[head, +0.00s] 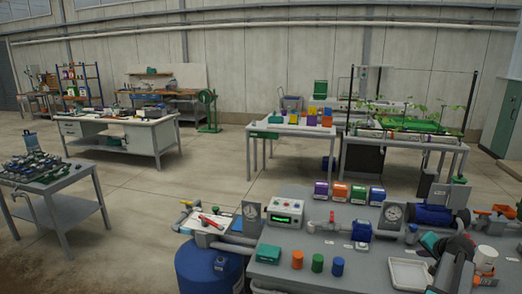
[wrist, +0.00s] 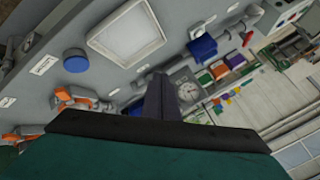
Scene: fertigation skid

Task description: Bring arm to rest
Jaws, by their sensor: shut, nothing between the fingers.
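My gripper (wrist: 160,82) shows in the wrist view as a dark wedge of two fingers pressed together, with nothing between them. The dark mount and teal body behind it fill the bottom of that view. In the head view, dark and teal parts at the lower right, above the right side of the grey skid table (head: 332,243), appear to be my arm's end. The fingers are hard to make out there.
The white tray (head: 410,274) lies near the arm. Orange-handled valves (wrist: 75,96) crowd the wrist view's left. Open floor (head: 150,215) lies to the left.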

